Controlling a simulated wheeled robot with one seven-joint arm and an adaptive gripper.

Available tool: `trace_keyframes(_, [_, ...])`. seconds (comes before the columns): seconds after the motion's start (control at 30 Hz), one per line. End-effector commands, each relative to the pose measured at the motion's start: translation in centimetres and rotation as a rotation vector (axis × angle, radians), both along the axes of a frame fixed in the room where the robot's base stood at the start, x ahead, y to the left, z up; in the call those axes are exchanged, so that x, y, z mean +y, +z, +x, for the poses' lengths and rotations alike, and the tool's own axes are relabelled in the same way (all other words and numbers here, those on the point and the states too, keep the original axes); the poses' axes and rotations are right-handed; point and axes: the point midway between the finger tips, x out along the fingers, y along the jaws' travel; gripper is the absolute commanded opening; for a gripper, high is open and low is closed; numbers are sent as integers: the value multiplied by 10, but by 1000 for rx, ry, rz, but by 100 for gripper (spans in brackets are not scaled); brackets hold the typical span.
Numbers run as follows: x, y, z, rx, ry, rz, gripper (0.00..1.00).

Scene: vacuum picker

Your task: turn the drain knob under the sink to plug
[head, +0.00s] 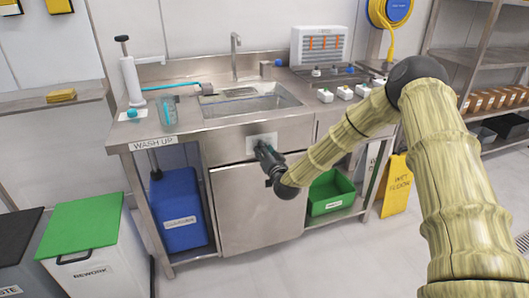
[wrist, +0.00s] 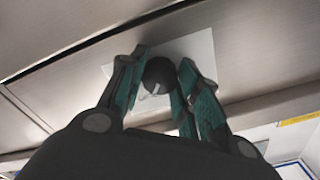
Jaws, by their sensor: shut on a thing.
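The drain knob (wrist: 160,74) is a dark round knob with a small pale mark, on a light square plate (wrist: 198,52) on the steel front panel. My gripper (wrist: 158,88) is shut on the knob in the wrist view, with its teal-padded fingers on both sides of it. In the head view my gripper (head: 263,152) reaches the same plate (head: 262,139) below the sink (head: 250,100), and it hides the knob there. The plate's lettering cannot be read, so I cannot tell which setting the knob points to.
A blue bin (head: 178,212) stands under the counter at left, and a green crate (head: 331,193) sits on the low shelf at right. A yellow floor sign (head: 396,187) leans beside the counter. A green-lidded bin (head: 85,228) stands at far left. The floor in front is clear.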

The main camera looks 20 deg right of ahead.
Motion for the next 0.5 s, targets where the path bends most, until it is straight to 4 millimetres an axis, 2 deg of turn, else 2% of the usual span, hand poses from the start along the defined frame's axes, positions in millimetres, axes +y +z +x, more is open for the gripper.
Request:
trace_keyframes(0.13, [0,-1,0,1,0,0,9])
trace_keyframes(0.17, [0,-1,0,1,0,0,36])
trace_keyframes(0.27, [0,-1,0,1,0,-1,54])
trace_keyframes(0.5, [0,0,0,1,0,-1,54])
